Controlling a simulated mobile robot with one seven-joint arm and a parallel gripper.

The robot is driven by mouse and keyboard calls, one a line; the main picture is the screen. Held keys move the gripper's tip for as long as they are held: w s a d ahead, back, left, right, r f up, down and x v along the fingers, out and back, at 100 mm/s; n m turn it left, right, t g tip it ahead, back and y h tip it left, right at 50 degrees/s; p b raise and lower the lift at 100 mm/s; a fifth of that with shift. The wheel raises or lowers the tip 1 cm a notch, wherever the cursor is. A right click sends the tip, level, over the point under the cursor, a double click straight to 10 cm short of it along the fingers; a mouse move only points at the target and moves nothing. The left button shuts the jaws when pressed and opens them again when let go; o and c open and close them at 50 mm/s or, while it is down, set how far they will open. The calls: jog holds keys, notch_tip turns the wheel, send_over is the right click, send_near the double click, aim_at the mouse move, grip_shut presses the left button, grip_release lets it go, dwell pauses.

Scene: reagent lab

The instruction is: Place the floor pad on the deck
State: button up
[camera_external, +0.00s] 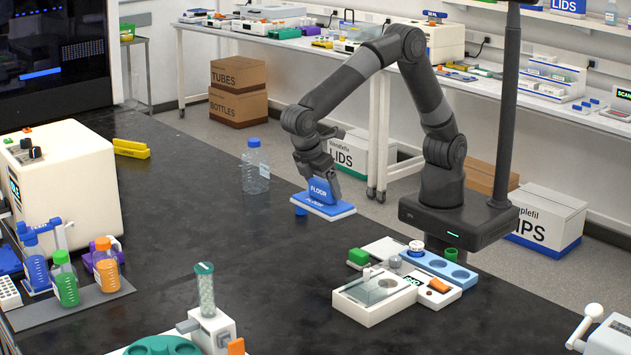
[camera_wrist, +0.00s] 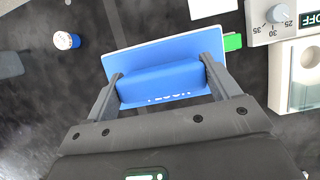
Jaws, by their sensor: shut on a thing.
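The floor pad (camera_external: 323,211) is a flat blue-and-white plate with a raised blue grip block that reads "FLOOR" in the external view. My gripper (camera_external: 319,172) is shut on the block and holds the pad by the far edge of the black bench. Whether the pad touches the bench I cannot tell. In the wrist view the floor pad (camera_wrist: 150,50) lies across the middle, its block between the two fingers of my gripper (camera_wrist: 163,72). The black bench top (camera_external: 215,240) is broad and flat; no thing labelled as the deck shows.
The bench middle is clear.

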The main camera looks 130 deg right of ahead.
aim_at(323, 181)
notch_tip(323, 181, up, 4)
jog(key=shift+f, duration=0.1)
jog(key=w+a+f+n+t+h, duration=0.1)
jog(key=w+a+n+t+h, duration=0.15)
jog(key=a+n, duration=0.8)
jog(key=w+a+f+n+t+h, duration=0.1)
jog(key=w+a+n+t+h, duration=0.15)
jog(key=a+n, duration=0.8)
jog(key=s+a+r+n+t+y, duration=0.1)
jog(key=s+a+n+t+y, duration=0.15)
jog(key=a+n, duration=0.8)
jog(key=s+a+r+n+t+y, duration=0.1)
jog(key=s+a+n+t+y, duration=0.35)
jog(key=a, duration=1.05)
jog(key=shift+s+a+f+n+g+h, duration=0.25)
jog(key=shift+s+a+f+g, duration=0.15)
jog(key=shift+a+f, duration=1.9)
jog(key=shift+s+a+f+n+g+h, duration=0.15)
jog(key=shift+s+a+f+g+h, duration=0.3)
jog(key=shift+a+f, duration=1.8)
jog(key=shift+s+a+f+n+g+h, duration=0.2)
jog(key=shift+a+f+g, duration=0.55)
jog(key=shift+f, duration=2.8)
jog(key=shift+a, duration=0.2)
